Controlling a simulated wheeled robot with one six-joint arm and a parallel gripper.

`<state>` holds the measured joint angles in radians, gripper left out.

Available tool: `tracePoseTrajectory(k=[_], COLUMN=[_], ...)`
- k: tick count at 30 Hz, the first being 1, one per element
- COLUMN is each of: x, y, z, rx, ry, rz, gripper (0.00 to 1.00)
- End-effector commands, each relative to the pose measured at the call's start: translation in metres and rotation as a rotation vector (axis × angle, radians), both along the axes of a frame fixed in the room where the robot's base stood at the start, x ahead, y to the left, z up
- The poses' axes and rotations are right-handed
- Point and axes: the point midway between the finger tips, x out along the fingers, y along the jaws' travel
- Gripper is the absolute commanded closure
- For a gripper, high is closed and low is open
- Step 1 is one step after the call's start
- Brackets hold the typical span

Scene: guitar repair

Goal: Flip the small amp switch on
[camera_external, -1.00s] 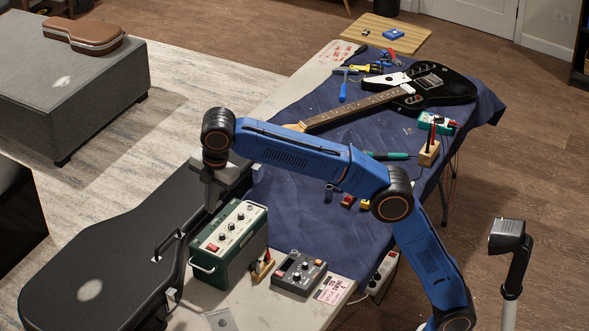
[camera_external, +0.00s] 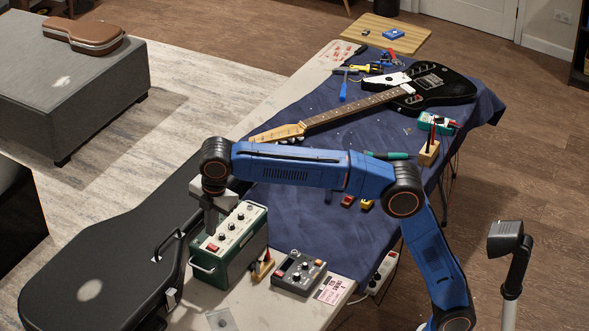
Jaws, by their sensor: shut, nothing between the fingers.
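The small green amp (camera_external: 233,262) stands upright near the front left of the table. Its pale top panel has several dark knobs (camera_external: 231,229) in a row and a red rocker switch (camera_external: 211,247) at the near end. My gripper (camera_external: 211,232) points down at the amp's top panel, just behind the red switch. Its fingers are shut with nothing between them. I cannot tell whether the tips touch the panel or the switch, or which way the switch is set.
A black guitar case (camera_external: 100,262) lies left of the amp. A grey pedal (camera_external: 298,272) and a small holder with tools (camera_external: 262,266) stand to its right. The guitar (camera_external: 430,85) lies across the blue cloth (camera_external: 320,225), with its headstock beyond my arm.

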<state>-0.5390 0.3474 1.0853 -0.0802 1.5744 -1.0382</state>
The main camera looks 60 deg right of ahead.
Motion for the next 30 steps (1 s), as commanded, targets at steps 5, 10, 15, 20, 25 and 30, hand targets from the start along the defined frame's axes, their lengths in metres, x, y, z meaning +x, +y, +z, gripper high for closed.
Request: tracePoseTrajectory(k=[5, 10, 15, 20, 25, 30], x=[0.004, 0.006, 0.007, 0.007, 0.008, 0.019], y=[-0.001, 0.0, 0.0, 0.0, 0.0, 0.0], z=[-0.027, -0.041, -0.046, -0.047, -0.048, -0.059], rx=[-0.001, 0.0, 0.0, 0.001, 0.0, -0.001], ry=[0.001, 0.001, -0.001, -0.001, 0.0, 0.001], rz=[0.0, 0.0, 0.0, 0.0, 0.0, 0.0], gripper=[1.0, 1.0, 1.0, 1.0, 1.0, 1.0])
